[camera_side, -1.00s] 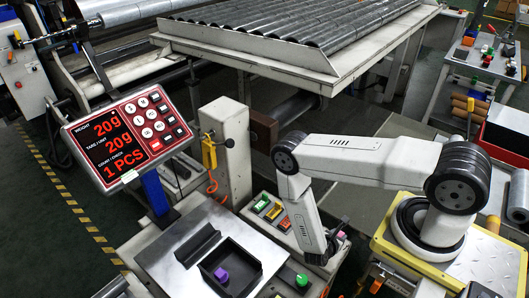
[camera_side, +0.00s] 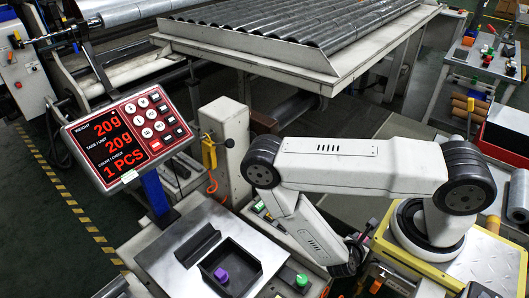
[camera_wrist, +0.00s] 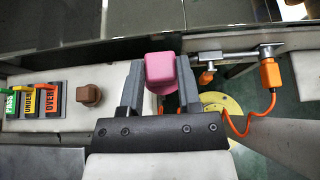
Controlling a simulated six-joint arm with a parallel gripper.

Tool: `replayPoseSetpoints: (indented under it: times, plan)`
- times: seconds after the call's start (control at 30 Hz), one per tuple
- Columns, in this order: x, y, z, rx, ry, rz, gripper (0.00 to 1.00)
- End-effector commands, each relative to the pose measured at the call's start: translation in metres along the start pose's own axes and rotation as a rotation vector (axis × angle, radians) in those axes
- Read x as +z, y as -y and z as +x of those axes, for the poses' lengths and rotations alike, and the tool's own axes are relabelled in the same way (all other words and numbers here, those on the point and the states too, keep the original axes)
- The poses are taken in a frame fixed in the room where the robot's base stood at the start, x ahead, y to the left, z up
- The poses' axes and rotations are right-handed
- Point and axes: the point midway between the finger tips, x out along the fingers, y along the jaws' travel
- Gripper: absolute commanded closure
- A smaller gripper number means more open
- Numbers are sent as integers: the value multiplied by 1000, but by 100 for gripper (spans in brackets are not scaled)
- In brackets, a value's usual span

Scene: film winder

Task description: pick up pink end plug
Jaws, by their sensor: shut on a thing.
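The pink end plug (camera_wrist: 160,70) sits between the two grey fingers of my gripper (camera_wrist: 161,82) in the wrist view. My gripper is shut on it, and the plug's near end stands out between the fingertips.
A purple plug (camera_side: 221,275) lies in a black tray (camera_side: 250,265) on the metal scale plate (camera_side: 160,260). A green plug (camera_side: 302,280) stands right of it. The wrist view shows PASS, UNDER and OVER buttons (camera_wrist: 35,101), a brown knob (camera_wrist: 89,94) and an orange cable (camera_wrist: 270,76).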

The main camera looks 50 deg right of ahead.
Motion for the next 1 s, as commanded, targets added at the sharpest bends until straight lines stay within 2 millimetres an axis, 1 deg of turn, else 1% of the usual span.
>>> replayPoseSetpoints:
  times: [0.2,0.5,0.73,1.0]
  plan:
    - [3,17,-12,3,0,-5,100]
    - [7,34,-23,3,1,-3,100]
    - [9,42,-28,1,0,-2,100]
    - [9,46,-30,0,0,1,100]
